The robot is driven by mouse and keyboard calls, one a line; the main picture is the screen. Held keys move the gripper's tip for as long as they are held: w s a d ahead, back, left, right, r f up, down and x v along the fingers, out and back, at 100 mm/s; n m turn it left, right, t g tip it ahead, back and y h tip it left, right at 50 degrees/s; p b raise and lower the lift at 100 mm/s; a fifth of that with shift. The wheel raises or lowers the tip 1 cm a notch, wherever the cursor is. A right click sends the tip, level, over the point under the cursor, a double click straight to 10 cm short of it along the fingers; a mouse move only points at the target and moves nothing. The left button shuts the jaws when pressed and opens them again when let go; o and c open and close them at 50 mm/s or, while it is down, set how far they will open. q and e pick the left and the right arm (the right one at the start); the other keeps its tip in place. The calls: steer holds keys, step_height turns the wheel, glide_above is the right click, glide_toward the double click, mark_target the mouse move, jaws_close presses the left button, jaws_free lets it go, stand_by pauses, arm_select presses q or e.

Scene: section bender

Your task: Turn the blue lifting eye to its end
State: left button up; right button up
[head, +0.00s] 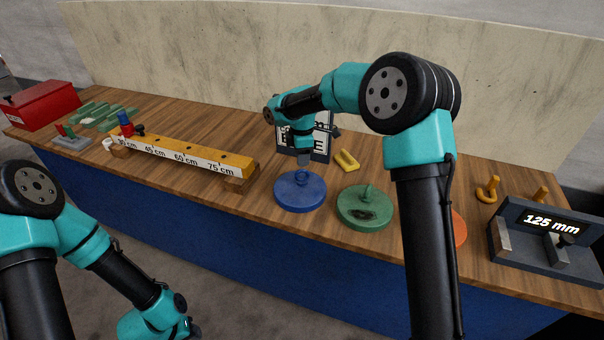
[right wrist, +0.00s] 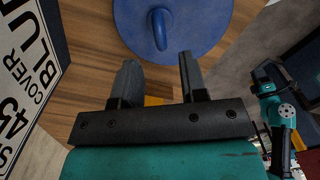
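The blue lifting eye (head: 301,176) stands on a round blue cover (head: 299,197) near the middle of the table. In the right wrist view the eye (right wrist: 160,30) is a loop seen from above, on the blue cover (right wrist: 205,25). My right gripper (head: 304,160) is above the cover in the head view. In the right wrist view its two fingers (right wrist: 158,75) are apart with nothing between them, and the eye is just beyond their tips. My left gripper (head: 188,328) hangs low in front of the table, partly cut off by the frame's bottom edge.
A sign (head: 320,148) reading partly "BLUE COVER 45" stands behind the blue cover. A green cover (head: 378,220) with its eye sits to the right, then an orange cover (head: 459,229) partly hidden. A marked rail (head: 170,158) lies left; a 125 mm gauge (head: 545,262) stands right.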

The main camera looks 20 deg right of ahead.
mark_target(302, 179)
step_height(302, 179, down, 8)
steer(key=shift+r, duration=0.2)
jaws_close()
stand_by(0.4)
